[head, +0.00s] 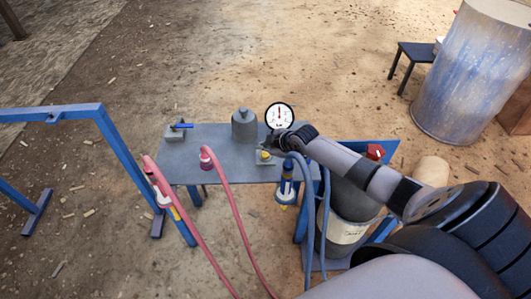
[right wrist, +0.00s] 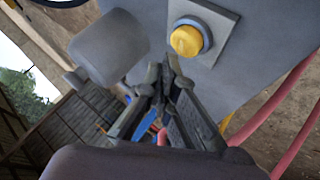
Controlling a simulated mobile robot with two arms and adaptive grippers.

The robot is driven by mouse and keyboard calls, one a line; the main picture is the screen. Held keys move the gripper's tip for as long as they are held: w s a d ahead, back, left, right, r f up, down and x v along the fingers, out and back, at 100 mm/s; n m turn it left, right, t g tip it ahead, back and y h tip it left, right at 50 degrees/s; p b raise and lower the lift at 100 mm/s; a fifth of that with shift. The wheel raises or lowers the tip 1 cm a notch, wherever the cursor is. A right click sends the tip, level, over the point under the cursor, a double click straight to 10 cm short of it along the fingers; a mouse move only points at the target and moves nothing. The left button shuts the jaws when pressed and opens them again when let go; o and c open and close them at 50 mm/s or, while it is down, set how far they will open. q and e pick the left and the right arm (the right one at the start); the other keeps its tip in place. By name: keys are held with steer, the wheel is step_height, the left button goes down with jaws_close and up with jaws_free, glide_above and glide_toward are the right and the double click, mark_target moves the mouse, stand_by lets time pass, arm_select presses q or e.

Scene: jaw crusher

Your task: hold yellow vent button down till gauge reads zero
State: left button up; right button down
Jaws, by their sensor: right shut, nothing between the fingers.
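The yellow vent button (head: 265,155) sits on a small light plate on the grey bench top. In the right wrist view the button (right wrist: 187,40) stands in a round collar, just beyond my fingertips. The gauge (head: 279,116) is a white round dial with a black rim behind the button; its reading is too small to tell. My right gripper (head: 274,141) is shut and empty beside the button. In the right wrist view its fingertips (right wrist: 168,70) appear apart from the button. My left gripper is not in view.
A grey cylinder (head: 244,125) stands left of the gauge on the bench (head: 222,170). Red hoses (head: 228,195) and blue hoses (head: 310,200) hang at the front. A blue-handled valve (head: 180,126) is at the bench's left end. A red knob (head: 375,151) is at right.

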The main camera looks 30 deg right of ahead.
mark_target(264, 154)
steer(key=shift+f, duration=0.15)
stand_by(0.4)
steer(key=shift+f+b, duration=0.3)
steer(key=shift+f+b, duration=0.45)
steer(key=shift+f, duration=0.15)
stand_by(0.7)
stand_by(2.9)
steer(key=shift+r+p, duration=0.9)
steer(key=shift+r, duration=0.15)
step_height(264, 154, up, 5)
steer(key=p, duration=0.4)
steer(key=shift+p, duration=0.3)
